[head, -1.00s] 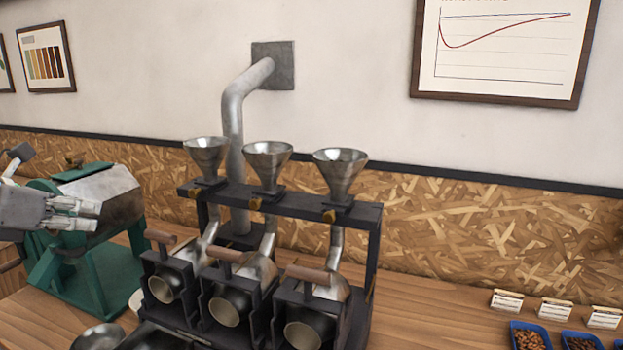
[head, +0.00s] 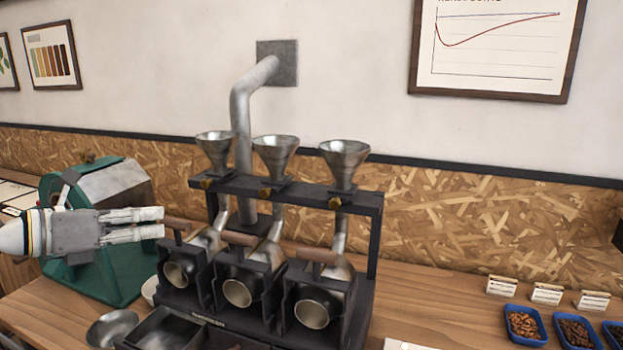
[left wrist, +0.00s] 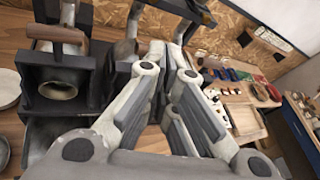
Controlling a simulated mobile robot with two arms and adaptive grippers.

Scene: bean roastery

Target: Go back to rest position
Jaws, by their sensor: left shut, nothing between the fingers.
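My left gripper (head: 137,224) comes in from the left in the head view, in front of the green drum machine (head: 110,260). It is shut and empty, its fingers pointing right toward the leftmost handle of the three-barrel roaster (head: 265,275). In the left wrist view the two fingers (left wrist: 175,85) reach forward, with the roaster's barrel (left wrist: 58,85) to their left. Whether the fingertips touch the roaster is hard to tell. My right gripper is in neither view.
Three metal funnels (head: 345,155) top the roaster's black frame. A metal bowl (head: 112,328) stands at its front left. Blue trays of beans (head: 524,326) and small cards (head: 546,293) stand at the right.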

